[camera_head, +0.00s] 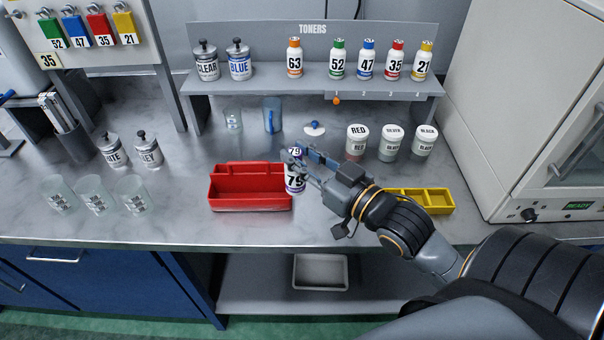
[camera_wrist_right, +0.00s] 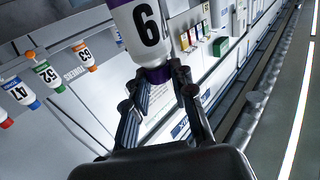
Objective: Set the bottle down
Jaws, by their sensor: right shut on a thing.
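The bottle (camera_head: 295,184) is white with purple bands and the number 79, and it looks upright in the head view. My right gripper (camera_head: 301,163) is shut on it near its top. In the right wrist view the bottle (camera_wrist_right: 146,28) is between the fingers of my right gripper (camera_wrist_right: 162,85), with a purple part at the fingertips and a large digit on its side. The bottle is at the right end of the red tray, in front of the counter's middle. I cannot tell whether its base touches the counter. My left gripper is not in view.
The red divided tray (camera_head: 250,207) is just left of the bottle, and a yellow tray (camera_head: 437,201) lies right, partly behind my arm. White jars (camera_head: 357,144) stand behind to the right. The toner shelf (camera_head: 311,86) is at the back.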

